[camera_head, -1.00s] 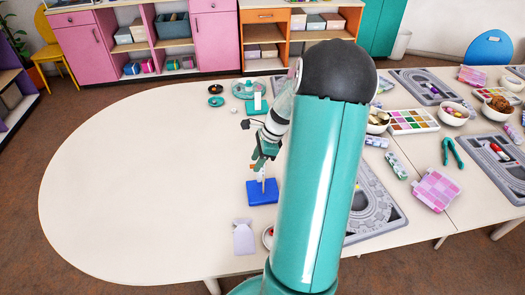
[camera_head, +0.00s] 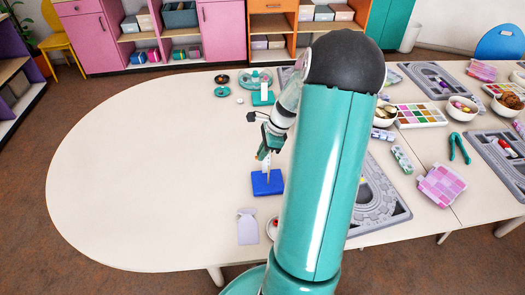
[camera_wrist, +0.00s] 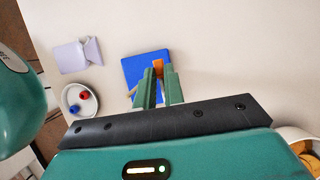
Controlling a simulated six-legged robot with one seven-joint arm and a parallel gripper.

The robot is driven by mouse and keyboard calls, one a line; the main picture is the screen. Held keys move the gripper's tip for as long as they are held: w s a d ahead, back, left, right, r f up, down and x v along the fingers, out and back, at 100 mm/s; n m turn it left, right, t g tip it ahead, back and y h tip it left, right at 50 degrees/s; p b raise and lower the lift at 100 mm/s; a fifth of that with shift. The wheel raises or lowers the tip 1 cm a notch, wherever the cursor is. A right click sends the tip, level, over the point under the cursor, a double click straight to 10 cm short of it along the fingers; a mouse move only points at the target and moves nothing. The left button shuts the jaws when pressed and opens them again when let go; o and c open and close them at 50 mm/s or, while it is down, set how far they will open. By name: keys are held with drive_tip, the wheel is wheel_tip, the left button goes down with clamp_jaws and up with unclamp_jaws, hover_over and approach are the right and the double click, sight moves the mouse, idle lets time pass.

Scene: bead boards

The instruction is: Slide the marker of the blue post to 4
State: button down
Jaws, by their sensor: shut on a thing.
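The blue post has a square blue base (camera_head: 268,183) that stands on the table, with a thin pale upright on it. The base also shows in the wrist view (camera_wrist: 132,68). My gripper (camera_head: 265,155) is above the base at the upright. In the wrist view its green fingers (camera_wrist: 159,82) are shut on the small orange marker (camera_wrist: 158,65), which shows between and just beyond the fingertips. The fingers hide part of the post. The scale on the upright is too small to read.
A lilac tag-like piece (camera_head: 247,227) lies in front of the base. A white dish (camera_wrist: 80,101) with red and blue beads is near it. A teal stand (camera_head: 263,97) is behind. Grey boards and bowls are on the right. The table's left part is clear.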

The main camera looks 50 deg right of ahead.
drive_tip(key=shift+f, duration=2.25)
drive_tip(key=c, duration=1.4)
unclamp_jaws()
